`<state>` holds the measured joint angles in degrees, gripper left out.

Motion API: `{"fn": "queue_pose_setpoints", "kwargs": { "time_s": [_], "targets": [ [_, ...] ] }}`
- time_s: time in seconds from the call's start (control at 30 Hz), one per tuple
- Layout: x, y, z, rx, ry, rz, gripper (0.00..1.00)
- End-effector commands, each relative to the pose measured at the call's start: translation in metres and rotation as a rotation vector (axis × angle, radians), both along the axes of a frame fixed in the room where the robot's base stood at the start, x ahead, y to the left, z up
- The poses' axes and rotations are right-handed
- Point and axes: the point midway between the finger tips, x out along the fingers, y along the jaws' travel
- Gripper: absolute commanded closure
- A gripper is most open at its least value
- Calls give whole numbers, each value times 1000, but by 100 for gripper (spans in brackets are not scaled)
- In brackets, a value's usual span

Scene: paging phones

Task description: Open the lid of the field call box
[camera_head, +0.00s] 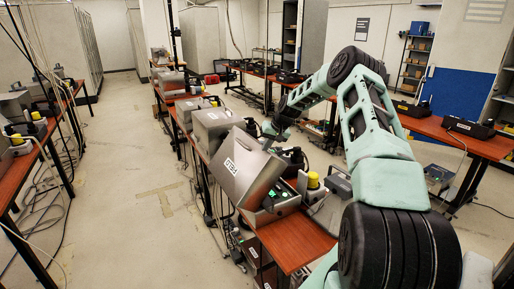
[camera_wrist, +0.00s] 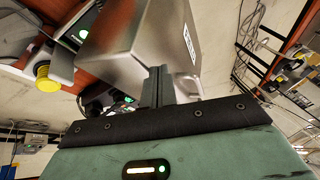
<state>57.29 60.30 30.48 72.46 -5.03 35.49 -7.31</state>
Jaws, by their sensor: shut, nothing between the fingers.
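The field call box is a silver metal box on the wooden bench, near the middle of the head view. Its lid (camera_head: 246,172), with a white label, stands raised and tilted, and the dark inside with a green light (camera_head: 282,194) shows below it.
A yellow-capped device (camera_head: 313,181) stands right of the box, also seen in the wrist view (camera_wrist: 47,78). More silver boxes (camera_head: 212,124) line the bench behind. A bare patch of bench (camera_head: 295,245) lies in front. The floor at left is open.

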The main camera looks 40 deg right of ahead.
Motion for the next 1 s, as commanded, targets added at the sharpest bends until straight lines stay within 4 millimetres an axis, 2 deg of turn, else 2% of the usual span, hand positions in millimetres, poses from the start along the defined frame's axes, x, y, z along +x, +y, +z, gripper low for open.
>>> {"fn": "queue_pose_setpoints", "kwargs": {
  "time_s": [0.13, 0.37, 0.83, 1.0],
  "targets": [
    [-4, -15, -6, 0, 0, -2, 100],
    [-7, -25, -8, -2, 1, -1, 100],
    [-7, -25, -7, -3, 2, 0, 100],
    [-1, -17, 3, -4, 1, 3, 100]
  ]
}}
